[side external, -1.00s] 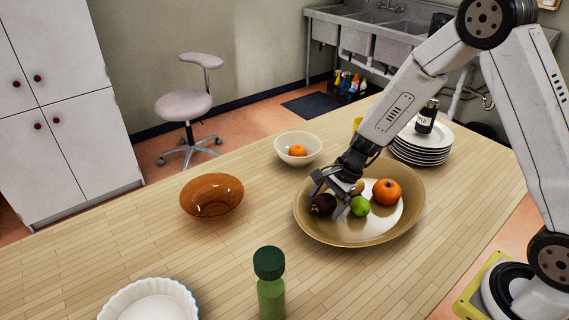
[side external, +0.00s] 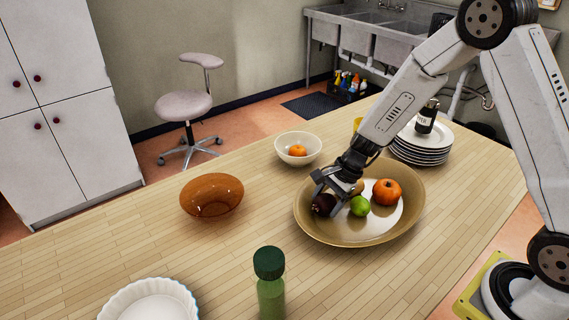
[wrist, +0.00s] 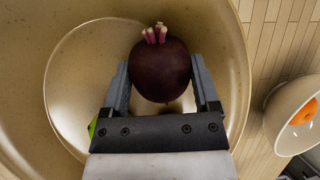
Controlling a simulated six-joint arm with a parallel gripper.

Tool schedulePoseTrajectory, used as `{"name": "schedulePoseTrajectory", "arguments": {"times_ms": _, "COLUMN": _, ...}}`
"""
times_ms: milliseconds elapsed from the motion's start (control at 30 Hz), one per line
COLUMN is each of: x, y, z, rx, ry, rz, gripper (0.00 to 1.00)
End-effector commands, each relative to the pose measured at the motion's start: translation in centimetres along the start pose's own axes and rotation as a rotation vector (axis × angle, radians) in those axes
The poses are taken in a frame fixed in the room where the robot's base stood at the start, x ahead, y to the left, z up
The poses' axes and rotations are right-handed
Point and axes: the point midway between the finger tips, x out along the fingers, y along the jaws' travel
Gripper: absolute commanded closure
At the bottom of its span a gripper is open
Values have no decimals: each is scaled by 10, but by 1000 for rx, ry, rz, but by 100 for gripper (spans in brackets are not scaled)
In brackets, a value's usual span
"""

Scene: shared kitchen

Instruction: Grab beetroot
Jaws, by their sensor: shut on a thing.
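The beetroot (side external: 322,205) is dark purple and round, at the left side of the large tan bowl (side external: 312,230). In the wrist view the beetroot (wrist: 160,70) sits between my two fingers, with its cut pinkish stems pointing away from the gripper. My gripper (wrist: 162,85) is shut on it, one finger against each side. In the side view my gripper (side external: 328,195) reaches down into the bowl from the upper right. Whether the beetroot touches the bowl is hard to tell.
The bowl also holds a green lime (side external: 360,206), an orange-red fruit (side external: 388,192) and a partly hidden brownish item. A white bowl with an orange fruit (side external: 298,151), an amber bowl (side external: 211,196), stacked plates (side external: 420,152) and a green bottle (side external: 270,290) stand around it.

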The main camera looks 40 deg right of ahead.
Motion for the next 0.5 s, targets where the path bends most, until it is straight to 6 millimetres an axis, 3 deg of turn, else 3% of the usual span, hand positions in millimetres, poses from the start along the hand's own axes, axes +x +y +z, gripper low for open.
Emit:
{"name": "schedulePoseTrajectory", "arguments": {"times_ms": 267, "x": -9, "y": -3, "z": 4, "rx": -1, "ry": -1, "rz": -2, "gripper": 84}}
{"name": "schedulePoseTrajectory", "arguments": {"times_ms": 500, "x": -32, "y": -6, "z": 13, "rx": -2, "ry": -1, "rz": -3, "gripper": 84}}
